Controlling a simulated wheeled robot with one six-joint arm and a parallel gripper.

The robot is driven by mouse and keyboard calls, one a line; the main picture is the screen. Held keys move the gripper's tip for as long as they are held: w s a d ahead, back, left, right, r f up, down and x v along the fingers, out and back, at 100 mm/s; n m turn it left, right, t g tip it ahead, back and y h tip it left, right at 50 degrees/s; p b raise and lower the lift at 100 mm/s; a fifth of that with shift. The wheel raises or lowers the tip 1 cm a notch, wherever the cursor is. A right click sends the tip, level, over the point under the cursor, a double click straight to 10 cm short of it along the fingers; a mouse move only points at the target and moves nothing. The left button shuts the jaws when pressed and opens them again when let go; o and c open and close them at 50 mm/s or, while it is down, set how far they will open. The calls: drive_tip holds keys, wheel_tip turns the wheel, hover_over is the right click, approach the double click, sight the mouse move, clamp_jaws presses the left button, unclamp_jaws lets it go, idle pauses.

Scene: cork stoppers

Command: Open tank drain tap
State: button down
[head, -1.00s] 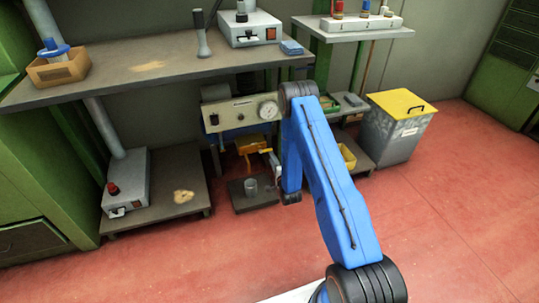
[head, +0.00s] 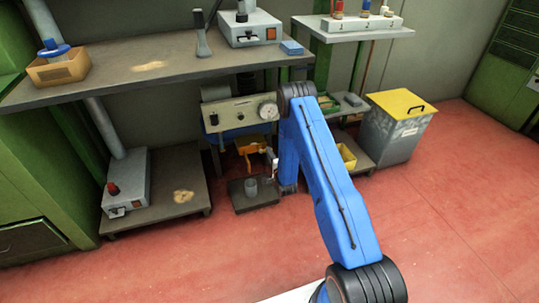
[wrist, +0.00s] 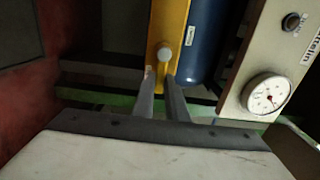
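The tank unit's pale front panel with its round gauge (head: 268,111) stands under the bench in the head view. The gauge also shows at the right in the wrist view (wrist: 267,94). The blue tank (wrist: 203,38) is beside a yellow part (wrist: 172,22) with a round white knob (wrist: 163,54). My gripper (wrist: 161,76) has two grey fingers apart, with their tips just short of the knob in the picture. I see nothing held between them. Whether they touch the yellow part I cannot tell. In the head view my arm hides much of the tap area.
A grey cup (head: 251,187) stands on a low dark tray (head: 240,205) below the tank. The bench top (head: 110,86) overhangs the tank unit. A grey bin with a yellow lid (head: 402,103) stands at the right. The red floor in front is open.

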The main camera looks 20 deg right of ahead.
drive_tip(key=shift+a+r+n, duration=0.15)
drive_tip(key=shift+r+n, duration=0.25)
drive_tip(key=shift+n, duration=0.9)
drive_tip(key=shift+a+r+n, duration=0.15)
drive_tip(key=shift+r+n, duration=0.3)
drive_tip(key=shift+n, duration=0.85)
drive_tip(key=shift+a+r+n, duration=0.15)
drive_tip(key=shift+r+n, duration=0.25)
drive_tip(key=shift+n, duration=0.9)
drive_tip(key=c, duration=1.8)
unclamp_jaws()
drive_tip(key=shift+o, duration=0.2)
drive_tip(key=s, duration=1.7)
drive_tip(key=shift+s, duration=0.25)
